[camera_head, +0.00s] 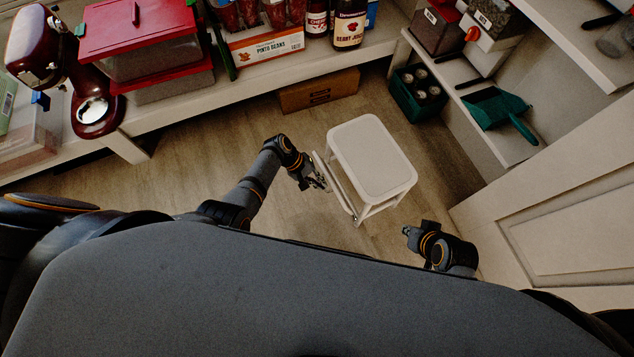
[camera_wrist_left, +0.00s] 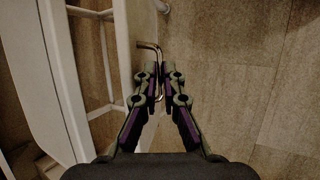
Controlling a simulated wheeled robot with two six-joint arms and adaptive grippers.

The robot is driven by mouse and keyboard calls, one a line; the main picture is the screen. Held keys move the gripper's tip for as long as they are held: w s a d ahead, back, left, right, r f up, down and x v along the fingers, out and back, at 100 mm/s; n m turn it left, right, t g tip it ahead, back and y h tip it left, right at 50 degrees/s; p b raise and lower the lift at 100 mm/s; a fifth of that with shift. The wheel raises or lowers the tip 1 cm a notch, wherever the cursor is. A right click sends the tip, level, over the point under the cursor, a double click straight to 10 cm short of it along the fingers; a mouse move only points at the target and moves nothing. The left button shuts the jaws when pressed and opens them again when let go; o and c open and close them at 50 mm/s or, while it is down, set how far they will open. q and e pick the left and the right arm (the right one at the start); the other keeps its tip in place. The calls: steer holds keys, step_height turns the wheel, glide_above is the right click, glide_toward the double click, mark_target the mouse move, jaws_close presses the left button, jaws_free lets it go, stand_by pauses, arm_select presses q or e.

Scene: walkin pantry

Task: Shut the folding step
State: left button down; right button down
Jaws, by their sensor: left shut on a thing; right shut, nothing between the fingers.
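The folding step (camera_head: 372,157) is a white stool with a flat rounded top, standing on the floor in the middle of the head view. Its white side frame and legs also fill the left of the left wrist view (camera_wrist_left: 60,75).
A cardboard box (camera_head: 318,91) lies on the floor under the back shelf. A green bottle crate (camera_head: 419,92) stands behind the step. A white panelled door or cabinet front (camera_head: 560,225) is at the right. Wooden floor is clear left of the step.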

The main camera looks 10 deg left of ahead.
arm_select(q)
steer(key=shift+w+d+r+y+p, duration=0.3)
steer(key=shift+w+d+r+p, duration=0.1)
steer(key=shift+d+r, duration=0.1)
steer(key=shift+w+d+r+p, duration=0.15)
steer(key=shift+w+d+p, duration=0.15)
steer(key=shift+w+d, duration=0.2)
steer(key=c, duration=1.8)
jaws_free()
steer(key=shift+s, duration=0.1)
steer(key=shift+o, duration=0.2)
steer(key=v, duration=1.2)
steer(key=shift+w, duration=0.25)
